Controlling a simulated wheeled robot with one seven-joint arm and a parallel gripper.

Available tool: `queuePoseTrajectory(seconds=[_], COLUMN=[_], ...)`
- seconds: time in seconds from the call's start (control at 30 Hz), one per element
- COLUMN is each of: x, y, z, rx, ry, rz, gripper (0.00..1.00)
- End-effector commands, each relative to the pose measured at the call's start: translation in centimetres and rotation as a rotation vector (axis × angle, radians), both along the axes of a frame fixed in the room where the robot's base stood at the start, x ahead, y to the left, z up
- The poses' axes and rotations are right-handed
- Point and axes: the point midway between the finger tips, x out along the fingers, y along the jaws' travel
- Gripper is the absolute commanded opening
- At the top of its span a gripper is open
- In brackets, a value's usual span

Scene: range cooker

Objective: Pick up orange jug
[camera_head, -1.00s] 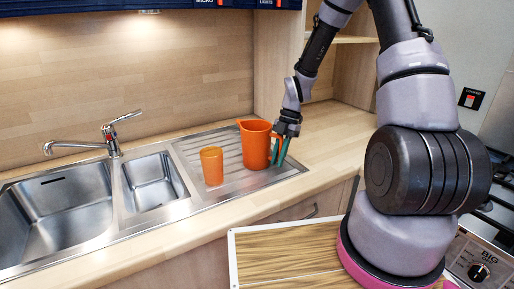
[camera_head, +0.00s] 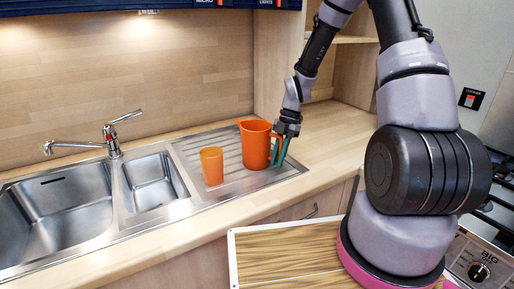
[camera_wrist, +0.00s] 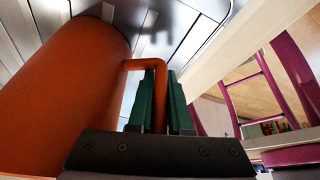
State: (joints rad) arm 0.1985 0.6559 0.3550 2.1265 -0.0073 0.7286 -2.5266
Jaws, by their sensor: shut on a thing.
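The orange jug (camera_head: 255,146) stands upright on the ridged steel drainboard, its handle toward the right. In the wrist view the jug's body (camera_wrist: 62,85) fills the left side. My gripper (camera_head: 279,152) is at the jug's right side, with its green fingers pointing down. In the wrist view the fingers (camera_wrist: 162,100) are on either side of the jug's handle and closed on it. The jug appears to rest on the drainboard; its base is partly hard to make out.
An orange cup (camera_head: 211,166) stands just left of the jug on the drainboard (camera_head: 190,150). The sink (camera_head: 50,215) and tap (camera_head: 112,138) are further left. The wooden counter (camera_head: 335,135) is clear to the right. A cooker (camera_head: 485,255) stands at the far right.

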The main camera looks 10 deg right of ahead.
Motion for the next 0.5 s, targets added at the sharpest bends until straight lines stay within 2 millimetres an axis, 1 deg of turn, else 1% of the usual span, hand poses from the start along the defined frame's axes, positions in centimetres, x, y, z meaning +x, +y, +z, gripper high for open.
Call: queuePoseTrajectory(seconds=[0.3, 0.37, 0.47, 0.5], x=[0.1, 0.1, 0.2, 0.2], y=[0.0, 0.0, 0.0, -0.1], z=[0.3, 0.9, 2.4, 3.2], rx=[0.001, 0.001, 0.0, 0.0], ry=[-0.002, -0.004, -0.006, -0.006], rz=[0.0, 0.0, 0.0, -0.001], gripper=[0.0, 0.0, 0.0, 0.0])
